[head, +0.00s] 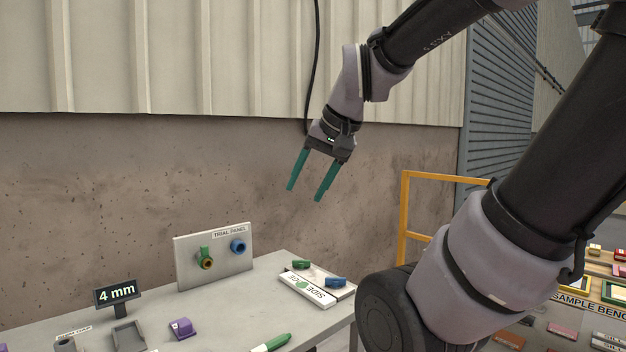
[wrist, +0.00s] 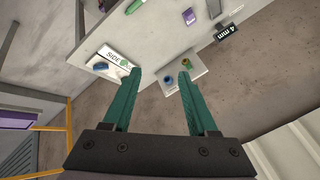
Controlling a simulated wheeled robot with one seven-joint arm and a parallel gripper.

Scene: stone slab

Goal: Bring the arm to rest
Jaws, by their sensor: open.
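My gripper (head: 305,190) hangs in the air above and behind the stone slab (head: 225,302), its two green fingers spread apart and pointing down. Nothing is between the fingers. In the wrist view the open gripper (wrist: 160,85) shows with the slab (wrist: 165,35) beyond its tips. The arm is raised and bent, coming in from the right in the head view. The fingers touch nothing.
A trial panel (head: 214,257) with a green and a blue fitting stands on the slab. A white side tray (head: 317,287), a 4 mm sign (head: 116,291), a purple block (head: 182,328) and a green marker (head: 271,343) are there too. A yellow rail (head: 404,215) stands right.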

